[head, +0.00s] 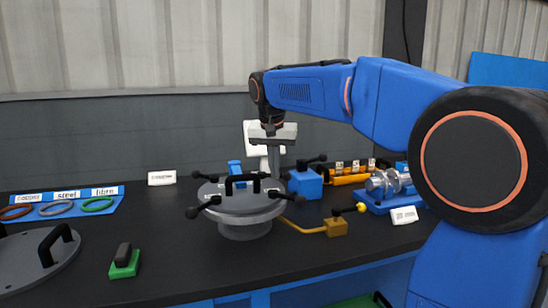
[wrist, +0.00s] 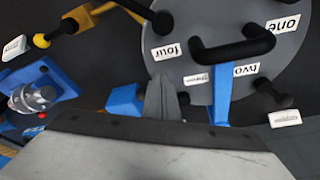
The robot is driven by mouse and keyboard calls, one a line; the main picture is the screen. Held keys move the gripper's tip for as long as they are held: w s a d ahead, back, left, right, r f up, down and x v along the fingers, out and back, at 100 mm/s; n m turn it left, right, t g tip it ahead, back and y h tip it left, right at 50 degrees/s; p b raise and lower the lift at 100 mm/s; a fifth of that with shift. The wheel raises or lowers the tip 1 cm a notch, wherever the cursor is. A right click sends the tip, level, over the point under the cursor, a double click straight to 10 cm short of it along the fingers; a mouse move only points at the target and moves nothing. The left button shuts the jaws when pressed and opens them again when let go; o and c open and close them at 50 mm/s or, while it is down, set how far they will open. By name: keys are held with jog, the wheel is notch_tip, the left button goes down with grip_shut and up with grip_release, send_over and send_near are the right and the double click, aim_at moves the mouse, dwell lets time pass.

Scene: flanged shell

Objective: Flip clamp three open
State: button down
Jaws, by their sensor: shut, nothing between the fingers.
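The round grey flanged shell (head: 240,203) stands on the bench with a black lid handle (head: 240,180) and several black-knobbed clamps around its rim. In the wrist view, its lid (wrist: 195,20) carries upside-down labels. One label (wrist: 196,78) by my fingers is small and seems to read three. The "four" label (wrist: 167,52) and "two" label (wrist: 246,70) flank it. A dark knob (wrist: 184,99) beside my fingertips is probably clamp three's, mostly hidden. My gripper (head: 273,172) is shut and empty, pointing down at the shell's back edge; its fingers (wrist: 163,98) also show in the wrist view.
A blue block (head: 305,184) with a black handle stands right of the shell. A brass bracket (head: 337,227) with a yellow knob is in front right. A blue fixture (head: 385,195) stands farther right. Coloured rings lie on a blue tray (head: 70,196) at left.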

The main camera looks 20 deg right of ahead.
jog(key=shift+w+d+f, duration=0.3)
jog(key=shift+w+d, duration=0.05)
jog(key=shift+w, duration=0.25)
jog(key=shift+w+d+f, duration=0.25)
jog(key=shift+w+d, duration=0.1)
jog(key=shift+w, duration=0.3)
jog(key=shift+w+d+f, duration=0.3)
jog(key=shift+w+d, duration=0.05)
jog(key=shift+w, duration=0.25)
jog(key=shift+d+n, duration=0.1)
jog(key=shift+n, duration=0.2)
jog(key=w+d+n+y, duration=0.2)
jog(key=w+n, duration=0.5)
jog(key=n, duration=0.5)
jog(key=shift+d+n+y, duration=0.15)
jog(key=shift+n+y, duration=0.15)
jog(key=shift+y, duration=0.5)
jog(key=shift+w, duration=0.15)
